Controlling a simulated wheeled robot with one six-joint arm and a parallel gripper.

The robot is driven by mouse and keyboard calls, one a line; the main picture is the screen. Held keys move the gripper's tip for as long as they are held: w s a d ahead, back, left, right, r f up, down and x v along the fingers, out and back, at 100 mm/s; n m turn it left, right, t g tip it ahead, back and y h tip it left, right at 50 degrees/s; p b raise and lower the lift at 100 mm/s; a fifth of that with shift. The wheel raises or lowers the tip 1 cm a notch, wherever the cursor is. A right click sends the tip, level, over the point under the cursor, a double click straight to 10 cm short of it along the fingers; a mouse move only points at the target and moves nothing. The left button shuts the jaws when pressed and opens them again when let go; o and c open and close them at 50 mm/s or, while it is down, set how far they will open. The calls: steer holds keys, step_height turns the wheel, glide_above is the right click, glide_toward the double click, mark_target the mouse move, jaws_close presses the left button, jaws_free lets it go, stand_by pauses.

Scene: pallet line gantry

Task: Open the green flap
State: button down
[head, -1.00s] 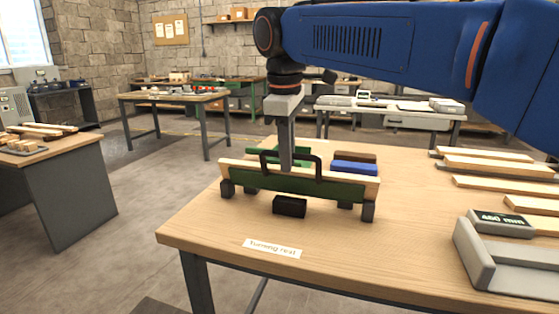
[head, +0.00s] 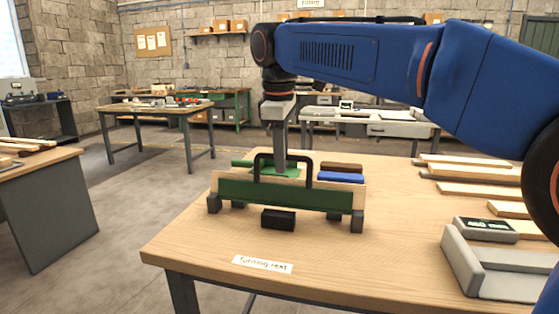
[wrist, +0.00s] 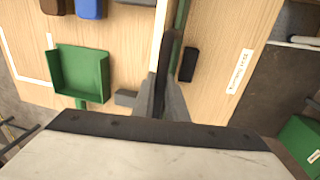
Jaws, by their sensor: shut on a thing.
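The green flap (head: 285,196) is a long green board with a pale wooden edge, standing roughly upright between dark feet on the front table. A black arched handle (head: 284,156) rises from it. My gripper (head: 279,168) points down at the handle and is shut on it. In the wrist view the flap (wrist: 180,22) shows nearly edge-on, and my gripper (wrist: 165,105) closes around the dark handle bar (wrist: 166,48). The fingertips are partly hidden in the head view.
A green tray (wrist: 80,72) lies behind the flap, with blue (head: 341,178) and brown (head: 341,167) blocks beside it. A black block (head: 279,219) sits in front, near a label (head: 262,265). Wooden strips and a grey device (head: 487,230) stand at right.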

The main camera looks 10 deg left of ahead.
steer(key=shift+w+d+f, duration=0.1)
steer(key=shift+w+f, duration=0.05)
steer(key=shift+w, duration=0.75)
steer(key=c, duration=1.8)
jaws_free()
steer(key=shift+o, duration=0.2)
